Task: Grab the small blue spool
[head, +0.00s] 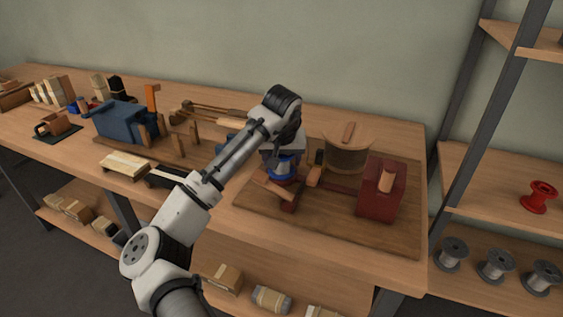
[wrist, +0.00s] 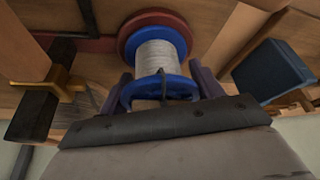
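The small blue spool (wrist: 162,60), wound with pale grey thread, stands on a round red base in the wrist view. Its near blue flange faces my gripper. In the head view the spool (head: 283,168) shows below my wrist, partly covered by the arm. My gripper (wrist: 160,82) is at the spool, with one dark purple finger on each side of the near flange. The fingers are spread and very close to the flange edges; I cannot tell whether they touch. In the head view my gripper (head: 280,158) points down over the spool and its fingertips are hard to make out.
A red block (head: 381,195) and a wooden drum (head: 348,150) stand right of the spool on a wooden board (head: 320,225). A blue machine (head: 118,120) stands left. Grey spools (head: 495,264) and a red spool (head: 539,196) sit on the right shelves.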

